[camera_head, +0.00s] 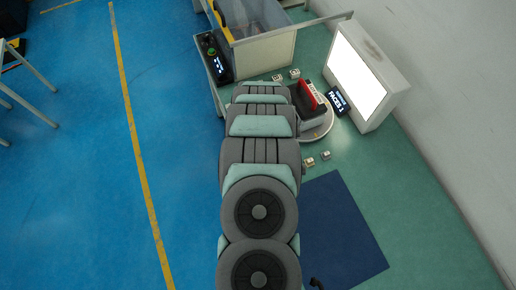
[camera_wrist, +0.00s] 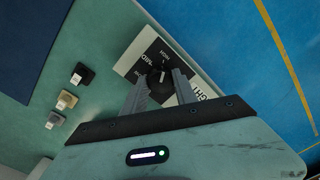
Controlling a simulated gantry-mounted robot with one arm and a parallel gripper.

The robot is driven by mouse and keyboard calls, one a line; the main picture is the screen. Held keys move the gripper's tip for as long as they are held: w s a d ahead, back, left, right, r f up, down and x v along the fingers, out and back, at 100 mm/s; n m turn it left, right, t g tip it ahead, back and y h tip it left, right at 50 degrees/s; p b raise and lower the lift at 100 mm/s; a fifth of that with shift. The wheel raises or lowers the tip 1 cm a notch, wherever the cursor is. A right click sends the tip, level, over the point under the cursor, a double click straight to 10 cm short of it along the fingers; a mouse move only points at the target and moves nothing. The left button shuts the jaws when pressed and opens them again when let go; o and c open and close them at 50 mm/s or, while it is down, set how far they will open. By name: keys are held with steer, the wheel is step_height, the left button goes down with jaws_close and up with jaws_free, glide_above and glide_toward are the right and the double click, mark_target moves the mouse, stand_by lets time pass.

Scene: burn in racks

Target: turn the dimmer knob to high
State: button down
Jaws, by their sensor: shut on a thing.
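The dimmer is a cream plate (camera_wrist: 126,64) with a black dial face and printed words, partly readable as "LIGHT" and "MID". It lies near the table edge in the wrist view. The small dark dimmer knob (camera_wrist: 155,78) is at the middle of the dial. My gripper (camera_wrist: 162,75) has its two grey fingers on either side of the knob and is shut on it. Which mark the knob points to is too small to tell. In the head view my arm hides the gripper and the dimmer.
A lit white panel (camera_head: 358,76) stands at the back right. A black device with a lit display (camera_head: 219,68) is at the back left. A dark blue mat (camera_head: 343,235) lies on the green table. Several small blocks (camera_wrist: 67,100) sit left of the dimmer in the wrist view.

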steer(key=c, duration=1)
jaws_free()
steer(key=shift+o, duration=0.2)
step_height(320, 180, up, 11)
steer(key=p, duration=0.8)
steer(key=shift+d+p, duration=0.15)
steer(key=shift+p, duration=0.2)
steer(key=shift+f, duration=0.15)
